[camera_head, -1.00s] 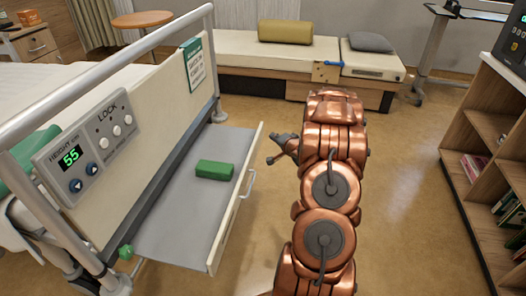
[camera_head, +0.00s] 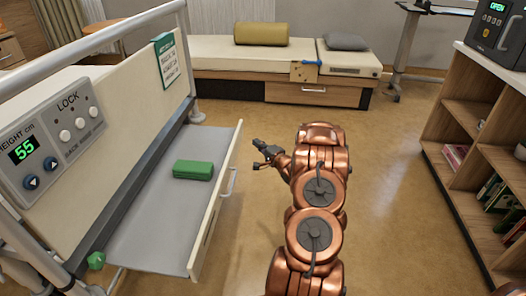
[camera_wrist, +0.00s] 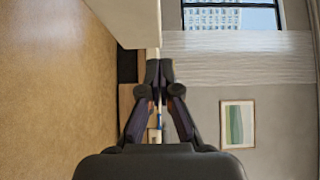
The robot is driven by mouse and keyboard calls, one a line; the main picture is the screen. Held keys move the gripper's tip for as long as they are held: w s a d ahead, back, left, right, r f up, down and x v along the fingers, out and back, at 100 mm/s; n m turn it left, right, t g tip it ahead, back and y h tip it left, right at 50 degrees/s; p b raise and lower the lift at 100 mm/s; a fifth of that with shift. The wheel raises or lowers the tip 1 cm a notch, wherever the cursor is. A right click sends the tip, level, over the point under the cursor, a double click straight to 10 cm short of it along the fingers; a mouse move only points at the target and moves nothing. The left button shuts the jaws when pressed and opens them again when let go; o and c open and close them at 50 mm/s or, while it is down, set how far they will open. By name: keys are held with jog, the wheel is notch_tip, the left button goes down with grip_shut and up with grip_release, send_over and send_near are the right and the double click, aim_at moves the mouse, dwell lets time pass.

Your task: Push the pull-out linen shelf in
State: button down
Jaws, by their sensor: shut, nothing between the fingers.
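The pull-out linen shelf (camera_head: 150,225) sticks out from the foot end of the bed in the head view. It has a grey bed, a pale front panel (camera_head: 216,205) and a metal handle (camera_head: 232,182). A green block (camera_head: 193,170) lies on it. My gripper (camera_head: 260,153) is shut and empty, just right of the front panel near its far end, with a small gap between them. In the wrist view my gripper (camera_wrist: 159,75) shows its fingertips together, and a pale panel edge (camera_wrist: 125,20) runs above left of them.
The bed's end panel (camera_head: 110,120) carries a control box (camera_head: 50,145) reading 55. A bench with cushions (camera_head: 225,55) stands at the back. A wooden bookcase (camera_head: 450,150) stands at the right. The floor right of the shelf is clear apart from my arm.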

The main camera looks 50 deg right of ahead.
aim_at(238, 134)
jog(key=w, duration=0.2)
jog(key=w+b, duration=0.1)
jog(key=w, duration=0.1)
jog(key=w+a+b, duration=0.1)
jog(key=w, duration=0.1)
jog(key=shift+w+f, duration=0.1)
jog(key=shift+w, duration=0.05)
jog(key=shift+w+a+b, duration=0.3)
jog(key=shift+w+b, duration=0.05)
jog(key=shift+b, duration=0.05)
jog(key=shift+w, duration=0.1)
